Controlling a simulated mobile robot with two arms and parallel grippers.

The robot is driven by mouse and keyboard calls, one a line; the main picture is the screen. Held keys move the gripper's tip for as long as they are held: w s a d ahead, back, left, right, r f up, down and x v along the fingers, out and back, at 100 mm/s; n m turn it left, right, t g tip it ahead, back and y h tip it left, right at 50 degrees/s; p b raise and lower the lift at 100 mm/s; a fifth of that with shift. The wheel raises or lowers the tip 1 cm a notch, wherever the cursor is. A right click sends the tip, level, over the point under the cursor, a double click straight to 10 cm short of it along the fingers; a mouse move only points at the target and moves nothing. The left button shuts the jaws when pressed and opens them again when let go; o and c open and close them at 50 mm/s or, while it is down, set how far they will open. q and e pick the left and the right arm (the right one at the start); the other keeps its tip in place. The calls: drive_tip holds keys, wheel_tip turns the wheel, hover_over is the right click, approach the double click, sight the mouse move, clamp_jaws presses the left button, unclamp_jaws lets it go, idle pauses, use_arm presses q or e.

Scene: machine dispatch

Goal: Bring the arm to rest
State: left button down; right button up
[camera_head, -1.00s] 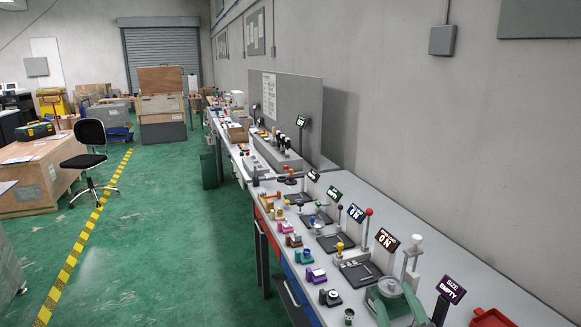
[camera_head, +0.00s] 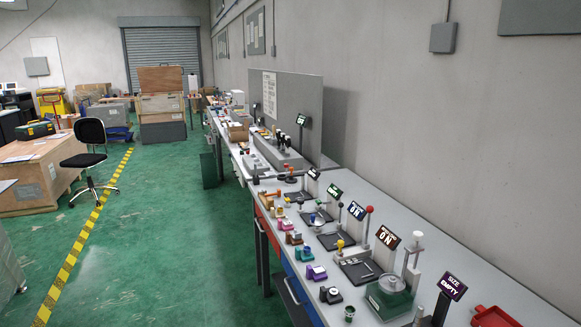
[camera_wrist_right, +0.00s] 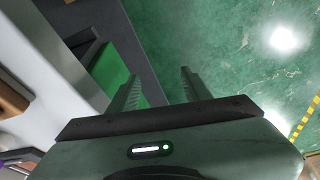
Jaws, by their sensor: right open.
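My right gripper (camera_wrist_right: 160,90) shows in the right wrist view, with its two fingers apart and nothing between them. Beyond the fingers lie the green floor and a dark bench side with a green panel (camera_wrist_right: 118,75). In the head view no whole gripper shows; a small grey piece at the bottom edge near the sign post is too cut off to name. My left gripper is in neither view. The green machine (camera_head: 388,298) at the near end of the bench shows uncovered.
A long grey bench (camera_head: 440,255) runs along the right wall with several small fixtures and lit signs. A red tray (camera_head: 495,317) lies at its near right. Open green floor (camera_head: 170,230) with a yellow line (camera_head: 75,255) lies left; a black chair (camera_head: 90,150) stands beyond.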

wheel_tip(320, 180, down, 17)
drive_tip(key=b, duration=0.3)
drive_tip(key=s+d+f+g+b, duration=0.1)
drive_tip(key=s+f+b, duration=0.1)
drive_tip(key=s+f, duration=0.8)
drive_tip(key=s+d+f+g+b, duration=0.1)
drive_tip(key=s+d+f+b, duration=0.1)
drive_tip(key=s+f, duration=0.7)
wheel_tip(320, 180, down, 8)
drive_tip(key=shift+s+f+b, duration=0.25)
drive_tip(key=shift+s+b, duration=0.1)
drive_tip(key=shift+b, duration=0.3)
